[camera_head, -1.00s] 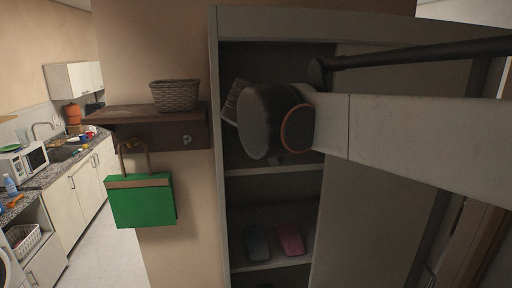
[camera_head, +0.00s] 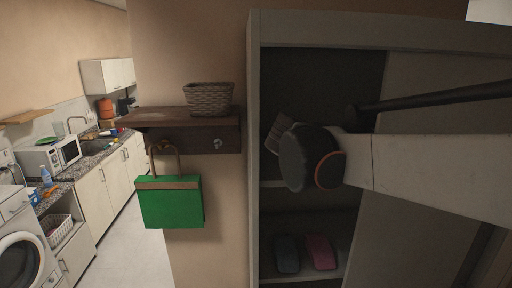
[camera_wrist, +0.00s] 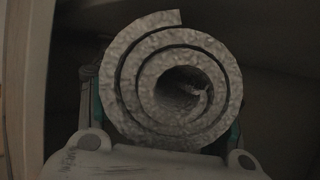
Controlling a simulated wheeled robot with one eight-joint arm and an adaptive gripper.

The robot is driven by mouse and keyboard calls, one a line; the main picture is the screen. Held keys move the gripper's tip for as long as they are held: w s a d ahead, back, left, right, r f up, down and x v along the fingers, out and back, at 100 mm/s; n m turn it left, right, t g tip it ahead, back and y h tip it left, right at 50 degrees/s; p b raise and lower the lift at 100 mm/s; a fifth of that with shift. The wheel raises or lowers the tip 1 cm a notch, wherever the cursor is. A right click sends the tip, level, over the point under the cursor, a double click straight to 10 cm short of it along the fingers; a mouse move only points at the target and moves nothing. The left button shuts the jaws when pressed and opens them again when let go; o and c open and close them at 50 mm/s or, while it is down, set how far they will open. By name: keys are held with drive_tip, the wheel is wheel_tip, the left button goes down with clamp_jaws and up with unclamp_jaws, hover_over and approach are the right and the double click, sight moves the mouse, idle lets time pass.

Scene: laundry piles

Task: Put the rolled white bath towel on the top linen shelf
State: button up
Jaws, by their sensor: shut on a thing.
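The rolled white bath towel (camera_wrist: 130,92) fills the middle of the wrist view, its spiral end facing the camera. My gripper (camera_wrist: 165,125) is shut on it, with parts of the fingers showing at both sides of the roll. In the head view my arm hides the gripper and most of the towel; a small striped greyish patch shows left of the wrist. The linen cabinet (camera_head: 254,150) is open on its left side. My wrist is in front of its dark upper compartment, above the middle shelf (camera_head: 272,184). I cannot tell how far inside the towel is.
Two folded items, one dark blue (camera_head: 287,254) and one pink (camera_head: 320,252), lie on a lower shelf. A wall shelf (camera_head: 160,118) with a wicker basket (camera_head: 208,99) and a hanging green bag (camera_head: 170,203) is left of the cabinet. The cabinet's left side panel stands close to my wrist.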

drive_tip(key=shift+w+a+f, duration=0.1)
drive_tip(key=shift+w+f, duration=0.2)
drive_tip(key=shift+f, duration=0.5)
drive_tip(key=shift+s, duration=0.1)
drive_tip(key=shift+f, duration=0.15)
drive_tip(key=o, duration=1.3)
